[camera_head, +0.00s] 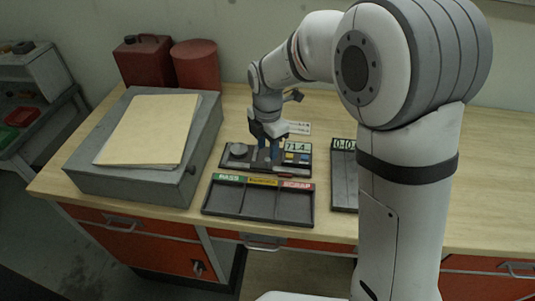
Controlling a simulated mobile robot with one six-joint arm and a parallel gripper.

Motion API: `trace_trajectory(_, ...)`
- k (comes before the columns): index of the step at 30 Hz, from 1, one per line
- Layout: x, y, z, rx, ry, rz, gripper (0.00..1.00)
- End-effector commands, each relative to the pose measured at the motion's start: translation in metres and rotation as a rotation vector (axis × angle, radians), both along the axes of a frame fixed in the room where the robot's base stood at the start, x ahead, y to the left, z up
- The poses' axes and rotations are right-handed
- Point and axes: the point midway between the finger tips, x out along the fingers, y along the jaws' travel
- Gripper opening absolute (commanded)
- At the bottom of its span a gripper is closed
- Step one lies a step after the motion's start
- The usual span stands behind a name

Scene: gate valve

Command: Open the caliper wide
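The caliper appears to be the low dark bench fixture (228,163) in the middle of the table. It has a grey disc (238,150) at its left end and a small display reading about 71.4 (297,147) at its right. The fingers hide part of the fixture. I cannot tell whether they touch or hold its slider. The jaw opening is too small to make out.
A black tray (258,215) with green, yellow and red labels lies in front. A grey box (100,185) bearing a folder (150,130) stands left. Red cans (145,62) stand behind.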

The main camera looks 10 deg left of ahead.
Motion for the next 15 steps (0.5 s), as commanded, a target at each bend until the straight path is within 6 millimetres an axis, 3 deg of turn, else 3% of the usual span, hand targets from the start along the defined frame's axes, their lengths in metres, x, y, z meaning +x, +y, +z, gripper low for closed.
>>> trace_trajectory(6, 0.0, 0.0, 0.032, 0.001, -0.002, 0.0, 0.38)
trace_trajectory(15, 0.0, 0.0, 0.041, -0.001, 0.001, 0.0, 0.38)
